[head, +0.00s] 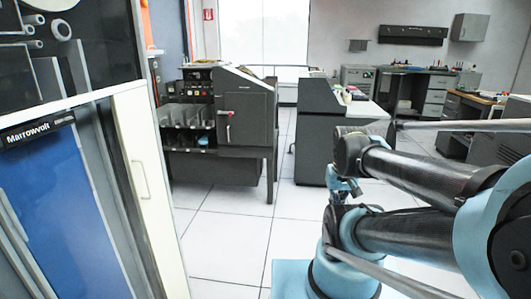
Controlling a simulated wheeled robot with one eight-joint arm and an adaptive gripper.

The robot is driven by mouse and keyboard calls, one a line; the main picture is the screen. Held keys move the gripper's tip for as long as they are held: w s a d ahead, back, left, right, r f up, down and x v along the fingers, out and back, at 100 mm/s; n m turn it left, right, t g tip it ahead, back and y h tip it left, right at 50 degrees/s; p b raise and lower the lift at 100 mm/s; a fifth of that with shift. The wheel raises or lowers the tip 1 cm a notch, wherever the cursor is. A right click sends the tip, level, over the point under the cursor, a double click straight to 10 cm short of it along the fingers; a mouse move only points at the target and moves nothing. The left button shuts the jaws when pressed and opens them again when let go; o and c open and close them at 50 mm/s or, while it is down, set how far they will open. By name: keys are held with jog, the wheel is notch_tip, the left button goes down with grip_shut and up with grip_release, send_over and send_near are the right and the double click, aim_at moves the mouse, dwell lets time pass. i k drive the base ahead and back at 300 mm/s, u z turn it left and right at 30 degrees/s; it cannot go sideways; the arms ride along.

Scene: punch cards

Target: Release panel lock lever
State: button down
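My arm fills the lower right. A small light-blue and dark part below its bent joint may be my gripper (345,187). It is well to the right of the lever and apart from it. Its fingers cannot be made out, and I see nothing held.
A blue and white tape cabinet (62,205) stands close on the left. A second grey machine (322,135) stands right of the card machine. Desks (425,90) line the back right. The tiled floor (230,240) before the card machine is clear.

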aim_at(219, 112)
jog(key=i, duration=1.75)
jog(key=u, duration=2.1)
